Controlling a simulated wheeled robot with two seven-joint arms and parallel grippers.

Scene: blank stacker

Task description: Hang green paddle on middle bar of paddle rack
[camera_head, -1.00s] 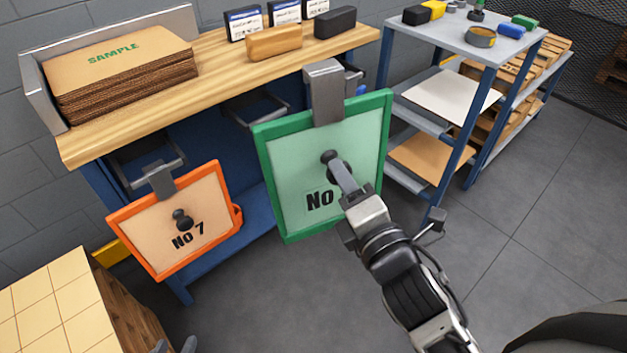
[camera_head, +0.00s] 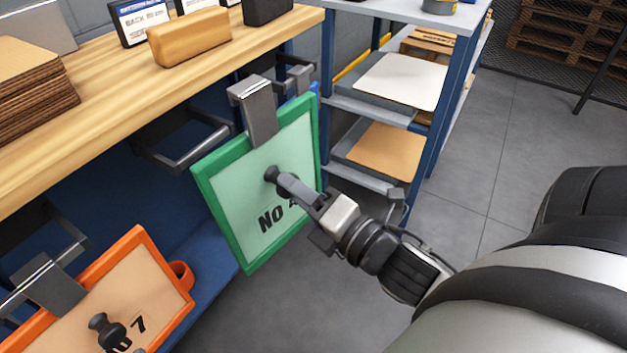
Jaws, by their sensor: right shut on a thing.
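The green paddle (camera_head: 235,180) has a flat metal hook (camera_head: 257,112) on top, a dark knob and the letters "NO" with a partly covered mark. My right gripper (camera_head: 290,186) is shut on its knob, coming from the lower right. The paddle is tilted, in front of the bench. The rack's middle bar (camera_head: 192,158) is a dark bare loop just left of the paddle. The hook is apart from it, to its right. The right bar (camera_head: 302,76) shows partly behind the hook. Whether the hook touches it cannot be told. My left gripper is out of view.
An orange paddle (camera_head: 128,246) marked 7 hangs from the left bar (camera_head: 75,245). The wooden bench top (camera_head: 130,92) runs above the bars, with boxes and cardboard on it. A blue-framed shelf (camera_head: 425,130) stands behind on the right. Grey floor lies below the green paddle.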

